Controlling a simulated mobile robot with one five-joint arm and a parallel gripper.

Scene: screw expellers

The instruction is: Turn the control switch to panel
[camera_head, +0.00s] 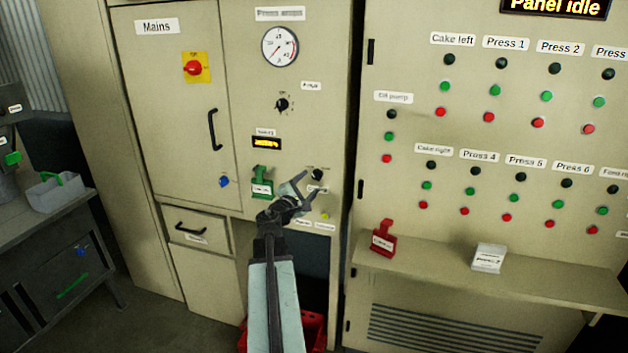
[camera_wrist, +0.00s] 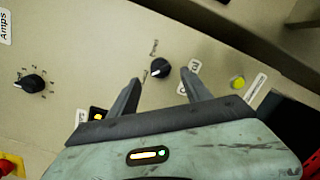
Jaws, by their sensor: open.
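The control switch looks to be the small black rotary knob (camera_head: 317,174) low on the gauge panel, with small labels around it that I cannot read. It also shows in the wrist view (camera_wrist: 160,68), just beyond and between my fingertips. My gripper (camera_head: 305,182) is open and empty in front of the panel. In the wrist view its two dark fingers (camera_wrist: 162,80) stand apart on either side of the knob, which looks free of them. I cannot tell whether either finger touches the panel.
A second black knob (camera_wrist: 34,83) labelled Amps sits to the left in the wrist view. A yellow-green button (camera_wrist: 237,83) is to the right. A green tag holder (camera_head: 262,182) hangs left of my gripper. A shelf (camera_head: 470,262) with a red holder (camera_head: 383,240) juts out at right.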

